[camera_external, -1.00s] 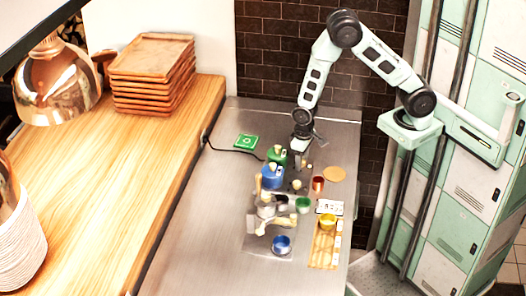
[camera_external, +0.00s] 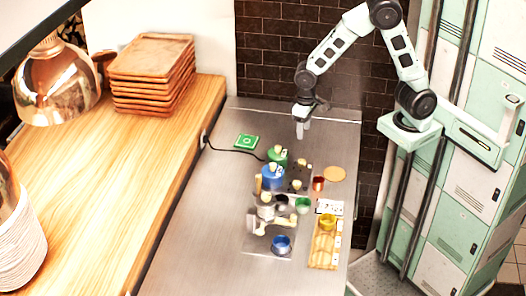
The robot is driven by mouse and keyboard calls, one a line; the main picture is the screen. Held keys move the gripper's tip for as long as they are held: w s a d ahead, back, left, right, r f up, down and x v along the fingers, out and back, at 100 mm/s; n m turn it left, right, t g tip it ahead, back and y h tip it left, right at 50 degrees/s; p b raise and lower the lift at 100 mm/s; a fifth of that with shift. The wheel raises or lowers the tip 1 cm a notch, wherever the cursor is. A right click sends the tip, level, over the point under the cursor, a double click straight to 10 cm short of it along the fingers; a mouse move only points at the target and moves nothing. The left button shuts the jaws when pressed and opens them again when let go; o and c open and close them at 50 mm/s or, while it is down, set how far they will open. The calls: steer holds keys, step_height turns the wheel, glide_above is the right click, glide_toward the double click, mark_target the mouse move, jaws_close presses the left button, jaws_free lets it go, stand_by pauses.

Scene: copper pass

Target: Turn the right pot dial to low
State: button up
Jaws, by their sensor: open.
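A blue pot-like vessel (camera_external: 272,178) and a green one (camera_external: 278,156) stand close together on the steel counter (camera_external: 215,215). Just right of them is a dark panel with small pale knob-like pieces, one at its far end (camera_external: 302,162) and one nearer (camera_external: 297,185). I cannot tell which piece is the right pot dial, or its setting; any markings are too small to read. My gripper (camera_external: 302,133) is open and points down, above the far part of the counter, behind the panel and vessels and apart from them. It holds nothing visible.
A brick wall (camera_external: 285,60) rises behind. The counter's left front is clear.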

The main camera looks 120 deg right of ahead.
step_height(320, 180, up, 3)
steer(key=shift+r, duration=0.2)
stand_by(0.5)
steer(key=a+n+y+b, duration=0.1)
steer(key=a+n, duration=0.8)
steer(key=a, duration=1.6)
steer(key=s+a+n, duration=1)
steer(key=s+a, duration=0.4)
steer(key=s, duration=0.1)
step_height(320, 180, down, 21)
steer(key=b, duration=2.2)
steer(key=shift+s+n, duration=0.3)
steer(key=shift+s, duration=0.05)
